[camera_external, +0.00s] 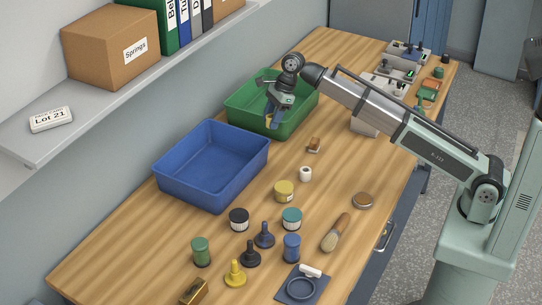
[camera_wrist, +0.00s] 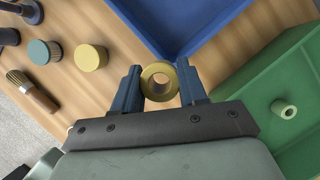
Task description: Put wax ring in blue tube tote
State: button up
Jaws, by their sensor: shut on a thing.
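The wax ring looks like a short, thick yellow ring with an open bore. It sits between the blue fingers of my gripper (camera_wrist: 160,83), which is shut on it, and the ring (camera_wrist: 149,72) shows end-on in the wrist view. In the outside view my gripper (camera_external: 270,119) hangs at the green tote's near side, with a bit of yellow at its fingertips. The blue tote (camera_external: 208,165) stands to the left of the gripper and looks empty; it also shows at the top of the wrist view (camera_wrist: 185,22).
The green tote (camera_external: 240,112) is beside the blue one; a small pale green ring (camera_wrist: 283,108) lies in it. A shelf with a cardboard box (camera_external: 110,45) runs along the wall.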

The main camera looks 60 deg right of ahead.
jog(key=w+a+f+n, duration=0.1)
jog(key=w+a+f, duration=0.15)
jog(key=a, duration=0.45)
jog(key=m, duration=0.2)
send_over(210, 176)
jog(key=d, duration=0.1)
notch_tip(210, 176, down, 4)
jog(key=shift+s+f, duration=0.15)
jog(key=shift+f, duration=1.4)
jog(key=shift+s+f, duration=0.15)
jog(key=shift+f, duration=1.35)
jog(key=shift+s+f, duration=0.15)
jog(key=shift+f, duration=1.4)
jog(key=shift+f, duration=0.1)
jog(key=o, duration=1)
jog(key=shift+o, duration=0.2)
jog(key=v, duration=1.2)
jog(key=shift+s, duration=0.15)
